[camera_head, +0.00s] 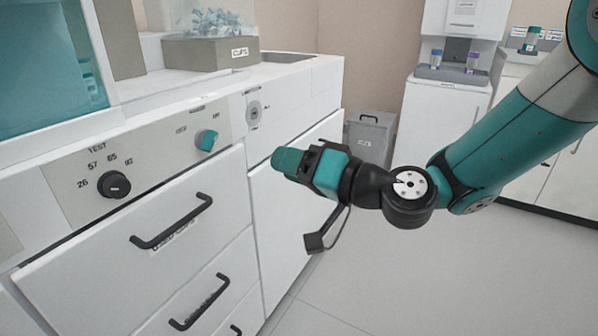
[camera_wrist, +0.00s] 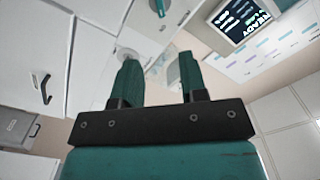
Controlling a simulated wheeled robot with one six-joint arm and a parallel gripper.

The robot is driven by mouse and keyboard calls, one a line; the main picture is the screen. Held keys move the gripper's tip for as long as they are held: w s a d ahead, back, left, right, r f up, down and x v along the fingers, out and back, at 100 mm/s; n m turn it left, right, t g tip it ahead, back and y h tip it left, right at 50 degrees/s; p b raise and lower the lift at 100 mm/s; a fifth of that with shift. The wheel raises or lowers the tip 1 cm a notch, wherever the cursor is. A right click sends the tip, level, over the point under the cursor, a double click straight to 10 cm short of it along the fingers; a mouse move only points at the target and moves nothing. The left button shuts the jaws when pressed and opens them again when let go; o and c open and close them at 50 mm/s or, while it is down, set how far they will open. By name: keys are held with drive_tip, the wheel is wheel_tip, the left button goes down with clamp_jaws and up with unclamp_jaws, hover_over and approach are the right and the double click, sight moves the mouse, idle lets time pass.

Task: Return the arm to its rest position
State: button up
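My gripper (camera_head: 288,160) is at the end of my teal and black arm, in the middle of the head view. It points left toward the white cabinet front, near the teal knob, and appears apart from it. In the wrist view, the two teal fingers of my gripper (camera_wrist: 158,85) stand apart with nothing between them, so it is open and empty. A gap to the cabinet behind shows between them.
A white cabinet with drawers and black handles (camera_head: 172,222) stands at left. Its panel bears a black dial (camera_head: 114,184) and a teal knob (camera_head: 206,140). A grey bin (camera_head: 369,137) stands behind my arm. A lit screen (camera_wrist: 240,18) shows in the wrist view. Floor at lower right is clear.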

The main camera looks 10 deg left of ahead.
drive_tip(key=shift+v, duration=0.75)
drive_tip(key=s+d+f+n+g+h, duration=0.25)
drive_tip(key=s+d+g+h, duration=0.45)
drive_tip(key=s+d+h, duration=1)
drive_tip(key=s+d+r+y+p, duration=0.1)
drive_tip(key=r+y+p, duration=0.1)
drive_tip(key=r+p, duration=1.2)
drive_tip(key=s+d+r+y+p, duration=0.2)
drive_tip(key=r+p, duration=1.2)
drive_tip(key=r, duration=0.1)
drive_tip(key=shift+s+d+y+p, duration=0.2)
drive_tip(key=shift+d+y+p, duration=0.05)
drive_tip(key=shift+y+p, duration=0.1)
drive_tip(key=shift+r, duration=0.1)
